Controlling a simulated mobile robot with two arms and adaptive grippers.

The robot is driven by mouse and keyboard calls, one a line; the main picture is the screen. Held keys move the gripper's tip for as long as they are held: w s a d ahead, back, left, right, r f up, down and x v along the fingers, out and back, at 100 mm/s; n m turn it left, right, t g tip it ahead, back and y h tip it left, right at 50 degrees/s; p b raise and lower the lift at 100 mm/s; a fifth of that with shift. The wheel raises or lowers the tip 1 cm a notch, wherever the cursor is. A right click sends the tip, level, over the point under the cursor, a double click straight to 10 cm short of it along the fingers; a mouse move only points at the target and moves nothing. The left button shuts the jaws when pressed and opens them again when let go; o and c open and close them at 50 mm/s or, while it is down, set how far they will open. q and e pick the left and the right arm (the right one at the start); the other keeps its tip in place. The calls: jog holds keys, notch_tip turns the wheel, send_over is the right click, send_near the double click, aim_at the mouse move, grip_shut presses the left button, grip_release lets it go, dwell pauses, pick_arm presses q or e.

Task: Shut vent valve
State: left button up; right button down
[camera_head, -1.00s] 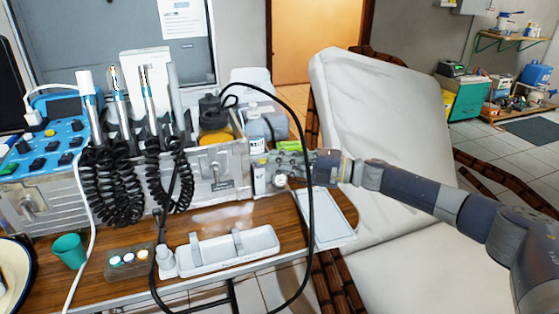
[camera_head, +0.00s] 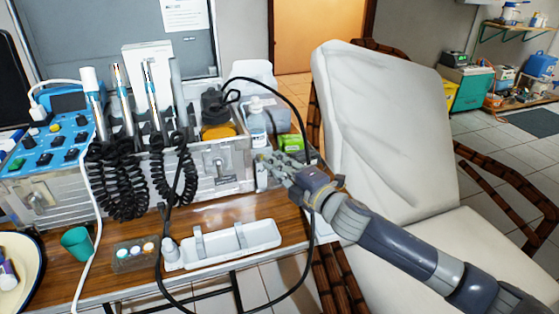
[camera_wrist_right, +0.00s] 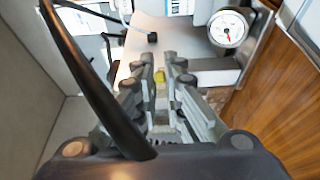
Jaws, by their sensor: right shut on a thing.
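A small yellow piece, which looks like the vent valve's handle (camera_wrist_right: 160,76), shows between the fingertips in the right wrist view. My right gripper (camera_wrist_right: 160,70) is shut on it. In the head view my right gripper (camera_head: 268,168) is at the right end of the metal dental unit (camera_head: 222,168), and its fingers hide the valve there. A round white pressure gauge (camera_wrist_right: 228,28) sits beside the fingers in the right wrist view. Whether the valve is turned open or closed cannot be told. My left gripper is not in view.
A black hose (camera_head: 308,130) loops close around my right wrist; a dark cable (camera_wrist_right: 95,85) also crosses the wrist view. A bottle (camera_head: 257,125) and a green box (camera_head: 291,142) stand behind the gripper. A white tray (camera_head: 235,243) lies in front; the reclining chair (camera_head: 380,140) is at right.

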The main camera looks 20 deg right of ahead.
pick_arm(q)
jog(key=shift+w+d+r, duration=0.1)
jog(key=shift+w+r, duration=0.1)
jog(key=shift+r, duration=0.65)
pick_arm(e)
jog(key=a+m+h, duration=0.1)
jog(key=m+h, duration=0.1)
jog(key=h, duration=0.2)
jog(key=a+m+h, duration=0.1)
jog(key=m+h, duration=0.2)
jog(key=h, duration=0.1)
jog(key=s+a+m+h, duration=0.1)
jog(key=a+m+h, duration=0.1)
jog(key=m+h, duration=0.1)
jog(key=shift+h, duration=0.9)
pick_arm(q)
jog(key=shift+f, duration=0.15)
pick_arm(e)
jog(key=c, duration=1.7)
grip_release()
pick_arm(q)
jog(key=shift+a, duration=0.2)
